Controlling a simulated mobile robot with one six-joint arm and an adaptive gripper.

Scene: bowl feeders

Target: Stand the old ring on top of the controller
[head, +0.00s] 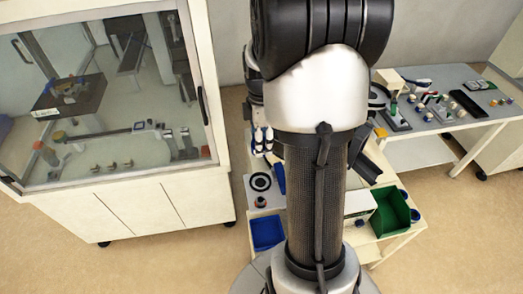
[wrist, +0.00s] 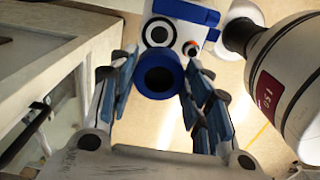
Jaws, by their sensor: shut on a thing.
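My gripper (wrist: 160,80) is shut on a blue ring (wrist: 140,82) with a dark centre, seen in the wrist view between the blue-padded fingers. It appears to be the old ring, held above the floor and the table edge.
A black ring-shaped part (head: 260,182) lies on the table's left, near a blue bin (head: 268,232). A green bin (head: 390,213) stands on the right. A glass-fronted cabinet (head: 110,110) stands left, and another table (head: 450,80) stands at the back right.

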